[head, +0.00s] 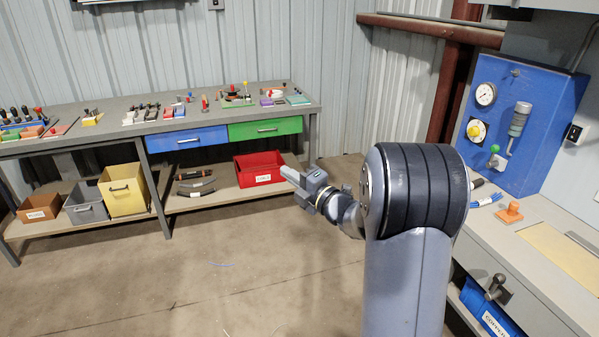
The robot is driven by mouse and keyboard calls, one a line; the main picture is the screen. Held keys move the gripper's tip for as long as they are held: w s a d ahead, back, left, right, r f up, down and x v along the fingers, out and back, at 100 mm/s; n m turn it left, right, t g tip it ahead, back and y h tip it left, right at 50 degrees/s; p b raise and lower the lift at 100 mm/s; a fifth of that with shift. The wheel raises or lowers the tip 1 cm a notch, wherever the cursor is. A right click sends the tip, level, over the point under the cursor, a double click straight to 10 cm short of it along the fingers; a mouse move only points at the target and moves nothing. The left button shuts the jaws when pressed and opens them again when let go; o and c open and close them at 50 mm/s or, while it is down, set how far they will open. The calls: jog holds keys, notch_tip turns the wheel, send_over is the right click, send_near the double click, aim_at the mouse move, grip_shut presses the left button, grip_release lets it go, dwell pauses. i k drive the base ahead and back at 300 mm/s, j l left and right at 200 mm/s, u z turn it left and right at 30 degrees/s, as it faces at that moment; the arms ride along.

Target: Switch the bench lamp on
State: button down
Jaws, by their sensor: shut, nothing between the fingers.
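I cannot make out a bench lamp in the head view. A small black switch-like fitting (573,133) sits on the grey wall at the right, beside a blue panel. Another small plate (215,4) is on the corrugated wall at the top; I cannot tell what either one controls. My gripper (287,173) is shut and empty. It is held out to the left in mid-view, in front of the far bench and well apart from both fittings.
The blue panel (545,100) carries a gauge (485,94), a yellow-and-black dial (476,130) and a green-knobbed lever (496,150). A long workbench (110,128) with small tools, drawers and bins stands at the back. A red bin (260,169) is on its shelf. Floor in front is mostly clear.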

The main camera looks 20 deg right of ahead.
aim_at(574, 132)
jog(key=z, duration=0.85)
jog(key=i+l+z, duration=0.1)
jog(key=i+z, duration=0.15)
jog(key=z, duration=0.2)
jog(key=i+z, duration=0.3)
jog(key=z, duration=0.2)
jog(key=i+z, duration=0.25)
jog(key=z, duration=0.2)
jog(key=i+j+z, duration=0.15)
jog(key=i+j, duration=0.35)
jog(key=i, duration=0.15)
